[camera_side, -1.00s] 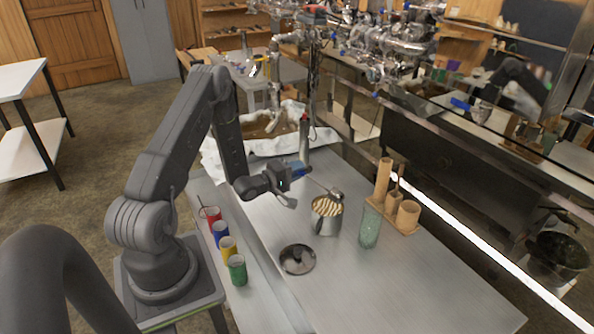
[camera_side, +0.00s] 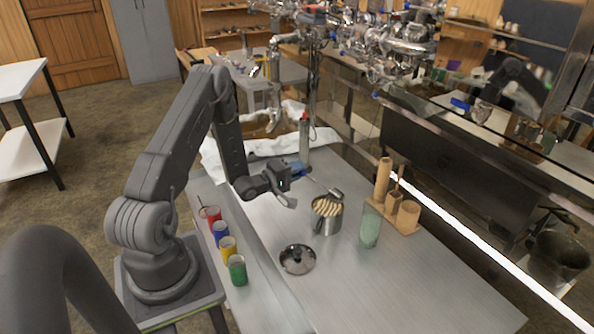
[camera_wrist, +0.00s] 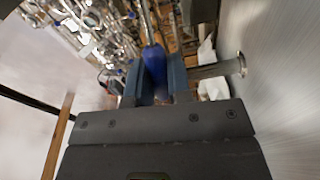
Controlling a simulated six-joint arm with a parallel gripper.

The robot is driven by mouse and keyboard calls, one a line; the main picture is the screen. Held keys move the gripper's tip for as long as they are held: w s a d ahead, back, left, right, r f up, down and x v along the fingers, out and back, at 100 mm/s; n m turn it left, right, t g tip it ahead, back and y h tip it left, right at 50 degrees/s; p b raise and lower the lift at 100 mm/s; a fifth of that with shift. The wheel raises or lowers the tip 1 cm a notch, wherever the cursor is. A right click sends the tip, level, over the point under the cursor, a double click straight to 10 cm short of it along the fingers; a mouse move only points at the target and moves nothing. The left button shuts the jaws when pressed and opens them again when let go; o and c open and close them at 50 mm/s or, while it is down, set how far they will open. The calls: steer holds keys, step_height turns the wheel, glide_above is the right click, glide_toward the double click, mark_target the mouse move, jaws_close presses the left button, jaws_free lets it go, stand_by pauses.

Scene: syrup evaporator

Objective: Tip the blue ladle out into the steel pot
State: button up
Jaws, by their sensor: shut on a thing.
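My gripper (camera_side: 291,171) is shut on the blue handle of the ladle (camera_side: 301,170). The blue handle (camera_wrist: 155,66) also shows between the jaws in the wrist view. The ladle's thin steel shaft slants down to the right, and its small metal bowl (camera_side: 336,193) hangs just above the rim of the steel pot. The steel pot (camera_side: 327,222) stands upright on the table below the bowl, with a pale, striped-looking surface inside. I cannot tell whether the bowl holds anything.
A pot lid (camera_side: 297,260) lies in front of the pot. A greenish glass (camera_side: 370,227) and a wooden holder (camera_side: 405,226) stand to the right. Red, blue, yellow and green cups (camera_side: 237,271) line the left ledge. The table's front right is clear.

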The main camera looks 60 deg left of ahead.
steer(key=shift+w+d+r+m+g, duration=0.15)
steer(key=shift+d+r+m, duration=0.25)
steer(key=shift+r+m, duration=0.35)
steer(key=shift+w+d+r+m+g, duration=0.15)
steer(key=shift+d+r+m, duration=0.2)
steer(key=shift+r+m, duration=0.4)
steer(key=shift+w+d+r+m, duration=0.2)
steer(key=shift+d+r+m, duration=0.65)
steer(key=shift+r, duration=0.15)
steer(key=shift+w+d+r+m, duration=0.15)
steer(key=shift+d+r+m, duration=0.55)
steer(key=shift+r+m, duration=0.2)
steer(key=w+d+r+m+g+y, duration=0.1)
steer(key=w+d+r+m+y, duration=0.1)
steer(key=d+r+m, duration=0.4)
steer(key=shift+w+d+r+m+g+y, duration=0.4)
steer(key=shift+d+m, duration=0.85)
steer(key=shift+d, duration=1)
steer(key=shift+w+f, duration=0.1)
steer(key=shift+f, duration=0.05)
